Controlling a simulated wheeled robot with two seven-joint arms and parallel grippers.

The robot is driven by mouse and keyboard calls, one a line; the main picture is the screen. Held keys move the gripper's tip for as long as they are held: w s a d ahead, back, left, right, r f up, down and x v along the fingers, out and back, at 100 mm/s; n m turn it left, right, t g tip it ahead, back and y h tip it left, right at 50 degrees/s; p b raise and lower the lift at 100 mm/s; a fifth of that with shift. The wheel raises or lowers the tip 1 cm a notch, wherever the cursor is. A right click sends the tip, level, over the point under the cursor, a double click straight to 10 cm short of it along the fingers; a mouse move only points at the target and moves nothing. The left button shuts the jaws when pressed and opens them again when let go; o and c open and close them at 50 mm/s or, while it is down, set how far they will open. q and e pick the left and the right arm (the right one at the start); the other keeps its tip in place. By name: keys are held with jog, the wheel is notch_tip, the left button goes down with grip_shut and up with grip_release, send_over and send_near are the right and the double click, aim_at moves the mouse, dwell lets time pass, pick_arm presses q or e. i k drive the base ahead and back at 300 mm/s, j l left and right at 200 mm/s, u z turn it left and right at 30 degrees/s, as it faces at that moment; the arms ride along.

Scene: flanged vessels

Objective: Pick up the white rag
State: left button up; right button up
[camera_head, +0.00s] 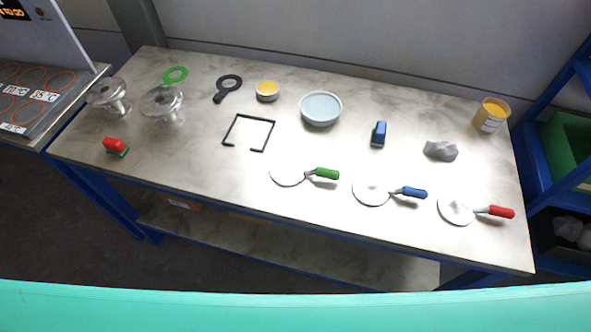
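Near the rag are a blue block (379,134), a yellow-filled jar (491,115), and blue-handled (372,192) and red-handled (456,209) disc tools. A water bowl (321,108) and flanged vessels (163,106) stand further left. A blue shelf (570,140) is beyond the right edge.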

aim_at(446, 150)
jog(key=l, duration=0.55)
jog(key=k+l+u, duration=0.1)
jog(key=l, duration=0.45)
jog(key=k+l, duration=0.1)
jog(key=l, duration=0.45)
jog(key=k+l+u, duration=0.1)
jog(key=l, duration=0.4)
jog(key=k+l, duration=0.1)
jog(key=l, duration=0.45)
